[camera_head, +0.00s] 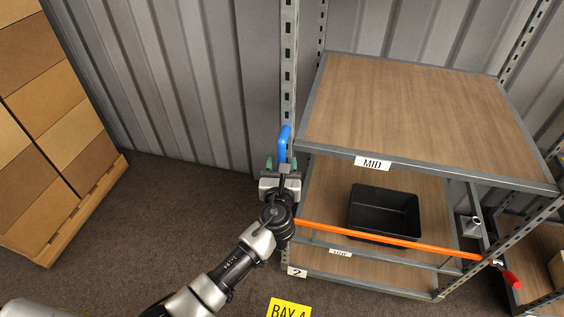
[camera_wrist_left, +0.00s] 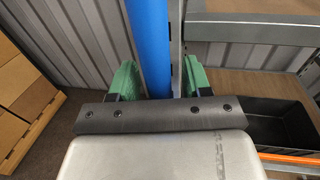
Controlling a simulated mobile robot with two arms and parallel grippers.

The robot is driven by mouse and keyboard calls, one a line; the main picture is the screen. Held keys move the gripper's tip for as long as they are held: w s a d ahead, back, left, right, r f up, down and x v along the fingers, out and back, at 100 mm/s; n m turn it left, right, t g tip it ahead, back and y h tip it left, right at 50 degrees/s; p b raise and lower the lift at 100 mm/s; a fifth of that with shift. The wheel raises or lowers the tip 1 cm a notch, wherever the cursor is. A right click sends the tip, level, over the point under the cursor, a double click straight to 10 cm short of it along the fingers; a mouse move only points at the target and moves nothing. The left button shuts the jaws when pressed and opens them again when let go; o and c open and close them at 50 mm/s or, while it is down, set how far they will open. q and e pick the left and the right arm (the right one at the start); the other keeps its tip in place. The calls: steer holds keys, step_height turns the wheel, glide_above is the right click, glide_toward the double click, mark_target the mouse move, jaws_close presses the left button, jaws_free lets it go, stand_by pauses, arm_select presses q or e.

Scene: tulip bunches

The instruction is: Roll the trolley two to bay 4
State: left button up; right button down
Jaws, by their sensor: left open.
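A grey metal rack (camera_head: 437,177) with wooden shelves bears a small tag "2" (camera_head: 297,272) at its lower front left corner, which fits trolley two. Its wheels do not show. A blue handle (camera_head: 284,143) stands upright at its left side; in the left wrist view the blue handle (camera_wrist_left: 150,45) runs between my green fingertips. My left gripper (camera_head: 282,165) is open around the handle, with a gap visible on the right finger's side. A yellow sign "BAY 4" (camera_head: 288,309) is partly cut off at the bottom edge. My right gripper is not in view.
A black bin (camera_head: 384,212) sits on the lower shelf. Stacked brown boxes (camera_head: 45,130) stand on the left. Another rack (camera_head: 535,255) is close on the right. Dark floor (camera_head: 170,215) is clear on the left.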

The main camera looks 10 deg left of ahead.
arm_select(q)
steer(key=s+d, duration=0.1)
steer(key=s, duration=0.8)
steer(key=shift+s, duration=0.4)
steer(key=shift+d, duration=0.1)
steer(key=s+a+f+n+g, duration=0.2)
steer(key=s+f+n+g, duration=0.15)
steer(key=f, duration=0.75)
steer(key=s+a+f+n+g+h, duration=0.1)
steer(key=s+a+f+n+g, duration=0.3)
steer(key=f, duration=0.7)
steer(key=s+a+f+n+g, duration=0.15)
steer(key=s+f+n, duration=0.3)
steer(key=f, duration=0.55)
steer(key=s+a+f+n+g, duration=0.2)
steer(key=s+f+n, duration=0.3)
steer(key=s, duration=0.4)
steer(key=s+a+f+n+g, duration=0.3)
steer(key=s+f+n, duration=0.3)
steer(key=s+n, duration=0.2)
steer(key=s+a+f+n+g+h, duration=0.1)
steer(key=s+f+n, duration=0.4)
steer(key=s, duration=0.7)
steer(key=shift+a+f+n+g, duration=0.15)
steer(key=shift+a+n+g, duration=0.8)
steer(key=shift+n, duration=0.15)
steer(key=shift+c, duration=0.6)
